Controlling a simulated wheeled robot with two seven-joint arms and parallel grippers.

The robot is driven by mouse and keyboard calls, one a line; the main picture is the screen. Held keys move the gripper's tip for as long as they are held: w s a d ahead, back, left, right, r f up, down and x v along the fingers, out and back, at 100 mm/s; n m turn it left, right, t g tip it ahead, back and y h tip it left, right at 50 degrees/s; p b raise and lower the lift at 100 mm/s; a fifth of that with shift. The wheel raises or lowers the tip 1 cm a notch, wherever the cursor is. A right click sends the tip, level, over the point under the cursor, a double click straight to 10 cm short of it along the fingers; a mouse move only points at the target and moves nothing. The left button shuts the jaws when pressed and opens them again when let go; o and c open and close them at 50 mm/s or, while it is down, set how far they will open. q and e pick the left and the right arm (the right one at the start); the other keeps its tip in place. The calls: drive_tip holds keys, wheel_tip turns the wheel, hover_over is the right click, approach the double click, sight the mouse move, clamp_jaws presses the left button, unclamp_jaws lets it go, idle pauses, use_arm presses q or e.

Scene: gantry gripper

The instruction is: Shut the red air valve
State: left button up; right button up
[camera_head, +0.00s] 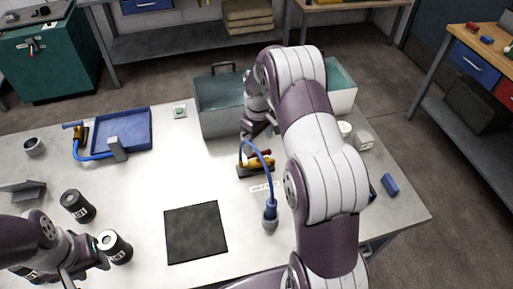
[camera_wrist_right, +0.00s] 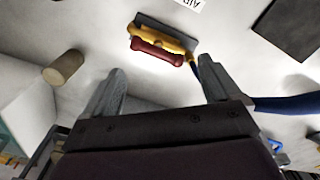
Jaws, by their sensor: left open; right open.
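The red air valve has a yellow body and a red handle. In the head view the valve (camera_head: 258,162) sits near the table's middle, partly hidden by a blue hose, behind a white label (camera_head: 264,187). In the right wrist view its red handle (camera_wrist_right: 155,51) lies along the yellow body (camera_wrist_right: 165,31), just beyond my fingertips. My right gripper (camera_wrist_right: 162,78) is open and empty, apart from the valve; in the head view it is mostly hidden by my arm. My left gripper (camera_head: 88,262) is at the lower left, beside black canisters, well away from the valve.
The blue hose (camera_head: 270,180) arches beside the valve. A grey-green bin (camera_head: 218,105) stands behind it. The table between tray and mat is clear.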

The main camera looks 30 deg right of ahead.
sight(260, 152)
drive_tip(key=f, duration=0.3)
drive_tip(key=f+p, duration=0.1)
drive_tip(key=f, duration=0.1)
drive_tip(key=shift+d, duration=0.4)
drive_tip(key=shift+a+f, duration=0.25)
drive_tip(key=shift+f, duration=0.2)
